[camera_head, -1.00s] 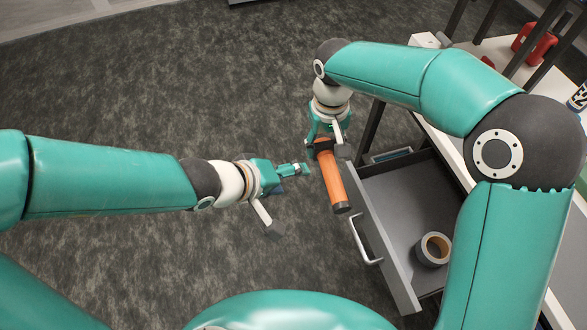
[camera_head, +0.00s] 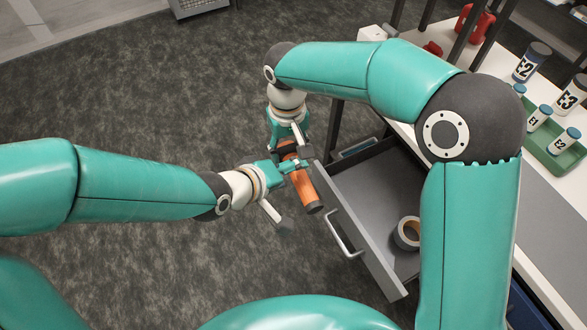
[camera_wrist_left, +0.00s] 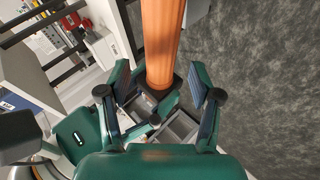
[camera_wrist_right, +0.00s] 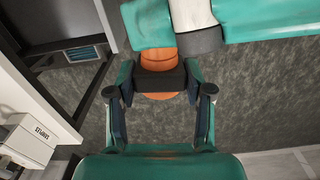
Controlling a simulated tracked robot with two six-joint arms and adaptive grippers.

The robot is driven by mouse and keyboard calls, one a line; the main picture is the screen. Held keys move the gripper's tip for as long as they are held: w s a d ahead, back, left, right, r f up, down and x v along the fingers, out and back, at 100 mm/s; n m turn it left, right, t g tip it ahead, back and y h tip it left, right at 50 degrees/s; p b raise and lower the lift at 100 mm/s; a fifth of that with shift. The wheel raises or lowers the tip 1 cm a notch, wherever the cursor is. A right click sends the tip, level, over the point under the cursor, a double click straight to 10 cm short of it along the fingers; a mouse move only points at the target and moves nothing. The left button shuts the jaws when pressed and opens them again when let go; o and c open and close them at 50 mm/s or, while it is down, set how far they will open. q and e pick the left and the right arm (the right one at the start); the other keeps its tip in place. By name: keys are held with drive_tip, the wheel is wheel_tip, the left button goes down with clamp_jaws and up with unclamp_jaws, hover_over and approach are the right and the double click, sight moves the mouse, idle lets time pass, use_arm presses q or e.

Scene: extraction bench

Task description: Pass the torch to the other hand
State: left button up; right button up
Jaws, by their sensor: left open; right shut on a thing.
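The torch (camera_head: 302,187) has an orange body and black end parts, and hangs tilted beside the open drawer. My right gripper (camera_head: 288,143) is shut on its upper, dark part; the right wrist view shows the torch (camera_wrist_right: 160,57) between those fingers. My left gripper (camera_head: 288,166) is open at the torch's body, just below the right gripper. In the left wrist view the orange body (camera_wrist_left: 160,35) stands between the two spread left fingers. I cannot tell whether they touch it.
An open grey drawer (camera_head: 365,195) lies right of the torch, with a roll of tape (camera_head: 408,233) inside. The white bench (camera_head: 480,150) carries labelled bottles (camera_head: 530,62) and a green rack (camera_head: 552,150). Open floor lies to the left.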

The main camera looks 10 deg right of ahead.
use_arm(q)
drive_tip(key=shift+x, duration=1.95)
clamp_jaws()
use_arm(e)
drive_tip(key=o, duration=1.3)
drive_tip(key=shift+o, duration=0.2)
